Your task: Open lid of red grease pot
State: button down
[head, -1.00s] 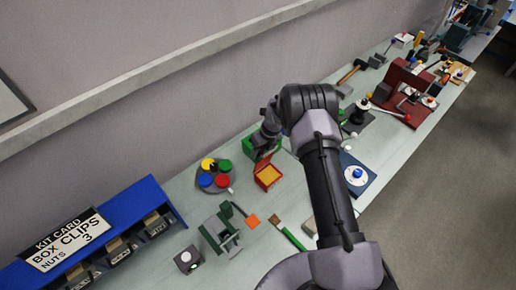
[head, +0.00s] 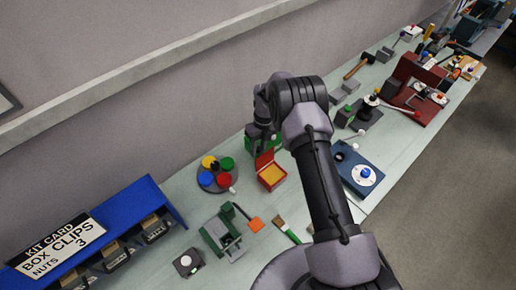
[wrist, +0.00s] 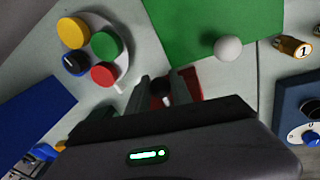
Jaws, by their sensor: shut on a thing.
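The red grease pot (head: 279,183) stands on the bench with yellow grease showing inside. Its red lid (head: 264,160) is raised at the far side of the pot. My gripper (head: 261,147) is just behind and above the lid. In the wrist view my gripper (wrist: 162,92) is shut on the dark knob (wrist: 159,87) of the red lid, and part of the red lid (wrist: 190,82) shows beside the right finger. My gripper's body hides the rest of the pot in that view.
A green box (head: 277,143) with a white ball knob (wrist: 228,47) is close behind the pot. A round tray with coloured caps (head: 216,178) is to the left. A blue panel (head: 358,171) lies right, a brush (head: 287,229) in front.

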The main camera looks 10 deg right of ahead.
jog(key=c, duration=1.1)
grip_release()
jog(key=shift+s+f, duration=0.1)
jog(key=shift+s, duration=0.1)
jog(key=shift+c, duration=0.2)
jog(key=shift+w, duration=0.1)
notch_tip(320, 180, up, 17)
jog(key=w+d, duration=0.2)
jog(key=shift+w+d, duration=0.25)
jog(key=shift+c, duration=0.2)
